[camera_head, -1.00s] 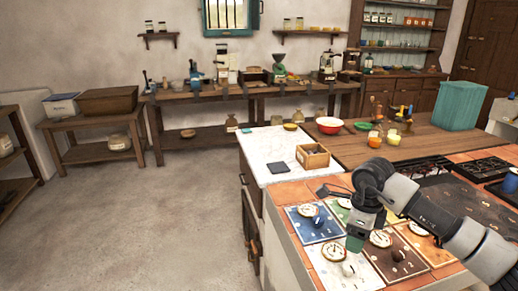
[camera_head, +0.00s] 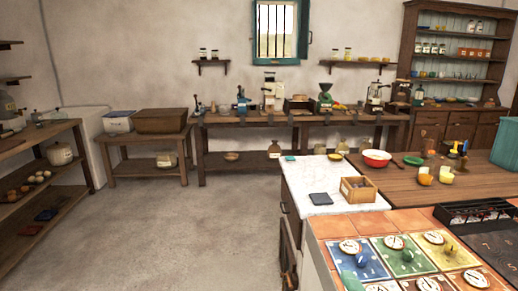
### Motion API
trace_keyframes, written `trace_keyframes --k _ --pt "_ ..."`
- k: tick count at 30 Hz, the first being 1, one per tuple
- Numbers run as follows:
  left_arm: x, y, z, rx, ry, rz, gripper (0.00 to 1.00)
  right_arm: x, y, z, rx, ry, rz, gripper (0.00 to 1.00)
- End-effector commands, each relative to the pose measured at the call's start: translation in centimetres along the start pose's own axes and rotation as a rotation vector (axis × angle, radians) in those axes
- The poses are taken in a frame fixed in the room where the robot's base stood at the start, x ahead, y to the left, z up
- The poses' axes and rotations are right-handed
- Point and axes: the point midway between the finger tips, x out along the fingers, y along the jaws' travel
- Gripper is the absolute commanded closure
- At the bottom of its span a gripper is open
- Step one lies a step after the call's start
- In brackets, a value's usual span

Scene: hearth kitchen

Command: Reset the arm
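Neither of my arms shows clearly. My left gripper is out of view. The coloured dial panels lie on the tiled counter: a blue panel (camera_head: 373,271), a green panel (camera_head: 409,266) and a yellow panel (camera_head: 460,258), each with a dial and knob. More panels are cut off below.
A wooden box (camera_head: 358,191) and a dark slab (camera_head: 321,199) stand on the white worktop (camera_head: 312,178). A red bowl (camera_head: 376,158) and yellow-orange cups (camera_head: 425,176) sit on the wooden table. The floor at left (camera_head: 180,235) is clear, beside shelving (camera_head: 50,180).

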Motion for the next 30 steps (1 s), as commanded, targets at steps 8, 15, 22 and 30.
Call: trace_keyframes --k 8,15,22,30 --pt "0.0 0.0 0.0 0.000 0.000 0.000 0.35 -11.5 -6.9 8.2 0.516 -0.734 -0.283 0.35" --pt "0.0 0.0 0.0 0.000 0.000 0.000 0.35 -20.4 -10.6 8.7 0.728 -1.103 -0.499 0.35" --pt "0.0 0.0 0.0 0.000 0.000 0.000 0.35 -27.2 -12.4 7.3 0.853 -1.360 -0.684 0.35" --pt "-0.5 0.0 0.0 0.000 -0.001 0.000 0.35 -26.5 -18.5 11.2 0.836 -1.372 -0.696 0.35"
